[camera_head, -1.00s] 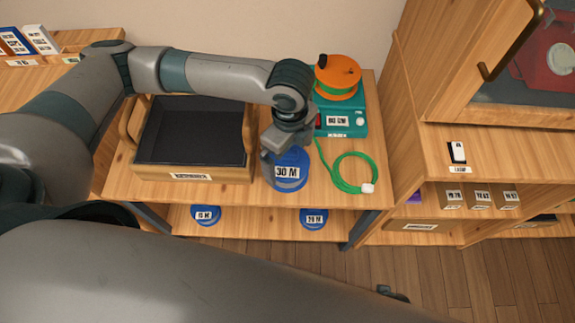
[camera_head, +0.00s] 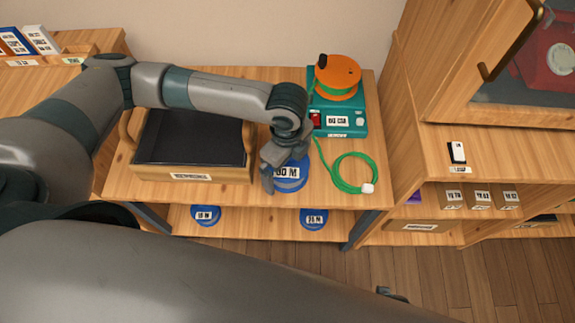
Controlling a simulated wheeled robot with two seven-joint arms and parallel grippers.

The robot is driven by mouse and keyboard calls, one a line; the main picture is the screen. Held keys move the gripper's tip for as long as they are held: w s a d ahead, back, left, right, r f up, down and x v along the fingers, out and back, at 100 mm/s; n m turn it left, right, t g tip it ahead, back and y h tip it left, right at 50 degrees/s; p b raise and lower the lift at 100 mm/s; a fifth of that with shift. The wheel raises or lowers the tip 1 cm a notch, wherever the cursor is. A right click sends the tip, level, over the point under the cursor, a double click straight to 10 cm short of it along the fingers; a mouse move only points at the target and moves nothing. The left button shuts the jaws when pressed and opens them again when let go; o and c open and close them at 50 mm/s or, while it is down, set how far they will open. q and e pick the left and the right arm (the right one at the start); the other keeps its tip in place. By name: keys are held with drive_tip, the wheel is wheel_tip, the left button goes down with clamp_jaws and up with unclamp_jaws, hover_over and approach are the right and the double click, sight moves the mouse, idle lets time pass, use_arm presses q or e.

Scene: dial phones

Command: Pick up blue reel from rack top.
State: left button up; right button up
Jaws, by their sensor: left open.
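The blue reel (camera_head: 291,181), with a white label ending in "0 M", lies on the rack top (camera_head: 330,196) to the right of the black tray. My left gripper (camera_head: 272,180) is over the left part of the reel, pointing down, and is open. It covers the reel's left and upper parts, and I cannot tell whether a finger touches it. Two more blue reels, a left one (camera_head: 206,215) and a right one (camera_head: 314,218), sit on the shelf below. My right gripper is not clearly in view.
A black tray in a wooden frame (camera_head: 190,176) stands left of the gripper. A teal device (camera_head: 350,122) bearing an orange reel (camera_head: 340,73) stands behind right. A green cord coil (camera_head: 350,175) lies to the right. A wooden cabinet (camera_head: 445,75) rises at the right.

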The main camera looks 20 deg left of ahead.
use_arm(q)
drive_tip(key=shift+c, duration=0.3)
drive_tip(key=c, duration=1.3)
drive_tip(key=shift+r, duration=0.1)
drive_tip(key=shift+r, duration=0.8)
wheel_tip(320, 180, up, 3)
drive_tip(key=shift+f, duration=0.2)
drive_tip(key=d+r, duration=0.2)
drive_tip(key=d, duration=0.1)
drive_tip(key=w+d+r, duration=0.1)
drive_tip(key=d+r, duration=0.1)
drive_tip(key=d, duration=0.2)
drive_tip(key=w+d+r, duration=0.1)
drive_tip(key=d+r, duration=0.1)
drive_tip(key=d, duration=0.2)
drive_tip(key=shift+w+d+r, duration=0.1)
drive_tip(key=shift+d+r, duration=0.15)
drive_tip(key=shift+r, duration=0.1)
